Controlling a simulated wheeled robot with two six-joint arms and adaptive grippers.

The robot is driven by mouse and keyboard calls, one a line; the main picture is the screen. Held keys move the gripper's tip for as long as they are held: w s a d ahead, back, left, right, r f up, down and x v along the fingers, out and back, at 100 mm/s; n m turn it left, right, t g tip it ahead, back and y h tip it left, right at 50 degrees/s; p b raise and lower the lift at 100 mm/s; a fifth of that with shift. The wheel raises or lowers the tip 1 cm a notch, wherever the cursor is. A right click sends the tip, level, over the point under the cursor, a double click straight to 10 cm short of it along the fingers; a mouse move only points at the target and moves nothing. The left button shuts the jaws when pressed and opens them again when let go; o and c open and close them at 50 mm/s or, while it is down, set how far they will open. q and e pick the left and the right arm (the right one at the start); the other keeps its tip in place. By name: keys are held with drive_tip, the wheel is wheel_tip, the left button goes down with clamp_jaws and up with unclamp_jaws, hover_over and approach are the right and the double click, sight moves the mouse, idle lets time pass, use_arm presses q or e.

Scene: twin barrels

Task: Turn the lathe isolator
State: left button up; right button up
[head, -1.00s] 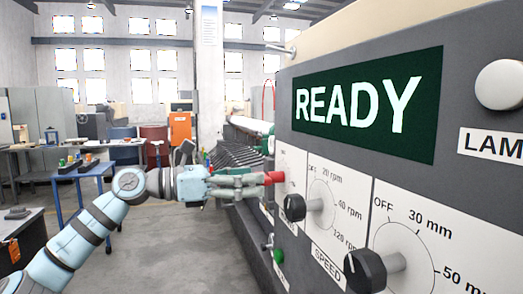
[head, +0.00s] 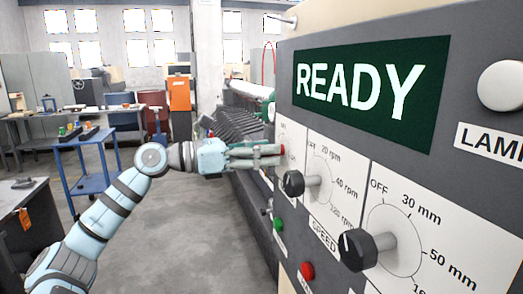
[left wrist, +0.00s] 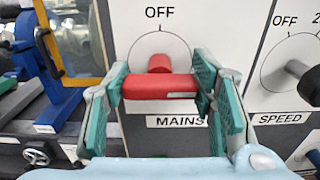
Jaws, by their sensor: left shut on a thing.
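The lathe isolator is a red handle (left wrist: 160,85) on a white dial plate marked OFF at the top and MAINS below. In the left wrist view its red bar lies level across the dial, below a red hub. My left gripper (left wrist: 160,88) has its teal pads on the two ends of the bar and is shut on it. In the head view my left gripper (head: 280,153) reaches the panel from the left, and only a bit of the red handle (head: 283,150) shows there. My right gripper is not in view.
The black speed knob (head: 293,184) is close to the right of my left gripper. Another black knob (head: 355,249), a green button (head: 278,223) and a red button (head: 307,271) are on the panel. A READY display (head: 360,88) is above. A blue trolley (head: 85,150) stands behind my arm.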

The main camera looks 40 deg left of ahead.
use_arm(q)
drive_tip(key=shift+n, duration=0.4)
drive_tip(key=n+p, duration=0.1)
drive_tip(key=n, duration=0.2)
drive_tip(key=shift+a+r+p, duration=0.1)
drive_tip(key=shift+p, duration=0.3)
drive_tip(key=n+p, duration=0.2)
drive_tip(key=n, duration=0.3)
drive_tip(key=shift+w+n, duration=0.1)
drive_tip(key=shift+n, duration=0.3)
drive_tip(key=n+p, duration=0.2)
drive_tip(key=n, duration=0.2)
drive_tip(key=shift+a+n, duration=0.1)
drive_tip(key=shift+n, duration=0.2)
drive_tip(key=shift+f+n+p, duration=0.2)
drive_tip(key=shift+n+p, duration=1.15)
drive_tip(key=shift+n, duration=0.55)
drive_tip(key=o, duration=1.2)
drive_tip(key=shift+f, duration=0.1)
drive_tip(key=shift+c, duration=0.2)
